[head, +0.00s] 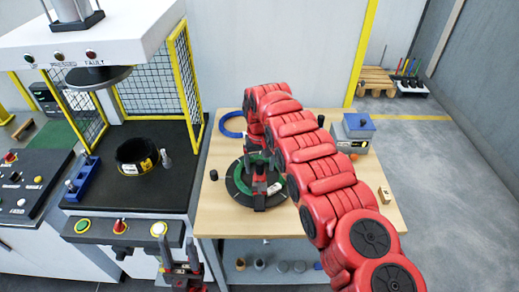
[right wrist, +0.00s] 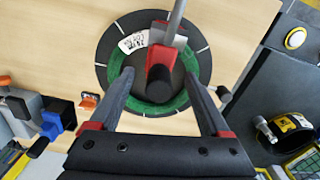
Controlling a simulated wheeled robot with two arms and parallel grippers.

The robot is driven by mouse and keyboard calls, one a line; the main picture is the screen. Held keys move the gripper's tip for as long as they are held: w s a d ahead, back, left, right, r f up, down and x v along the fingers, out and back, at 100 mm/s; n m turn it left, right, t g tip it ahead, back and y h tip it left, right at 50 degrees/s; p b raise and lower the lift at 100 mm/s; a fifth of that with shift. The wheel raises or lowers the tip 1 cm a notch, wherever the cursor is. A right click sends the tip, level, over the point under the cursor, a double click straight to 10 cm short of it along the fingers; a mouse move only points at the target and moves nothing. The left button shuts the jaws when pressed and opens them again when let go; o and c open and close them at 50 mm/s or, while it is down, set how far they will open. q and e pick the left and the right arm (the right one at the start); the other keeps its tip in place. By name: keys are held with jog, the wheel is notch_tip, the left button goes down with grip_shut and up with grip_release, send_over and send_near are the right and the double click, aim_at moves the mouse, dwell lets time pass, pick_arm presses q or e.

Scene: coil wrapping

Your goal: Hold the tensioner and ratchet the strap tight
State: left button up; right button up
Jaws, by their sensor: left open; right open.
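The green coil (right wrist: 196,62) lies flat on a round black turntable (right wrist: 112,40) on the wooden table. A white printed label (right wrist: 134,42) is on the coil. The tensioner (right wrist: 160,62), red with a grey handle and a black round end, sits over the coil; it shows partly in the head view (head: 260,200). My right gripper (right wrist: 158,76) is open, its fingers apart on either side of the tensioner. My left gripper (head: 179,254) is open and empty in front of the press bench, left of the table. I cannot make out the strap clearly.
A press with yellow mesh guards (head: 185,75) stands at left, with a black ring (head: 138,168) on its bed. A blue ring (head: 232,124) and a blue-grey box (head: 357,126) are at the table's back. My right arm crosses above the table's right half.

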aim_at(260, 172)
notch_tip(260, 172, down, 2)
jog(key=shift+a+f+b, duration=0.1)
jog(key=shift+b, duration=0.35)
jog(key=shift+f, duration=0.6)
grip_shut()
dwell(1.3)
jog(key=c, duration=0.7)
grip_release()
jog(key=shift+c, duration=0.2)
grip_shut()
